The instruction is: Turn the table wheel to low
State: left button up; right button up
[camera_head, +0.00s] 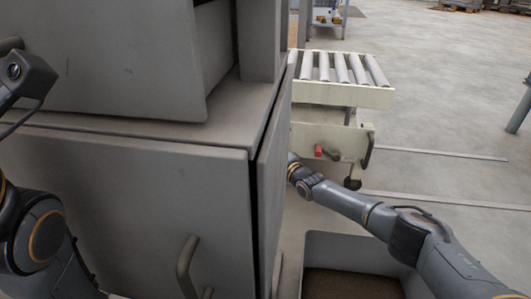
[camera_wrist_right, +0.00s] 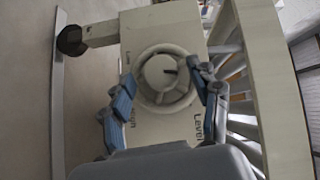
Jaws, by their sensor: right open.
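The table wheel (camera_wrist_right: 163,80) is a round cream handwheel with a raised hub on a cream panel in the right wrist view. A short dark mark sits on the right side of its hub. Printed labels surround it: "Low" at the top, "Level" at lower right, and one at lower left partly covered by a finger. My right gripper (camera_wrist_right: 168,92) is open, its blue-grey fingers on either side of the wheel's lower part; contact is unclear. In the head view my right gripper and the wheel are hidden behind the cabinet. Only part of my left arm shows, not its fingers.
The large grey cabinet (camera_head: 130,190) with a handle fills the left and centre. The cream roller table (camera_head: 340,95) stands behind it, with a red knob (camera_head: 319,151) below. A grey bin (camera_head: 345,245) lies beneath my right arm. Floor at right is mostly clear.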

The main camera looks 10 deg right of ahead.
jog(key=c, duration=1.2)
jog(key=shift+a+r+n+g+h+p, duration=0.15)
jog(key=shift+n+g+h+p, duration=0.45)
jog(key=shift+p, duration=1.2)
jog(key=shift+d+r+n+g+h+p, duration=0.15)
jog(key=shift+n+g+h+p, duration=0.45)
jog(key=shift+p, duration=1.15)
jog(key=shift+a+r+n+g+h+p, duration=0.25)
jog(key=shift+n+g+p, duration=0.6)
jog(key=shift+p, duration=0.95)
jog(key=shift+d+f, duration=0.1)
jog(key=shift+d, duration=0.1)
jog(key=o, duration=1.2)
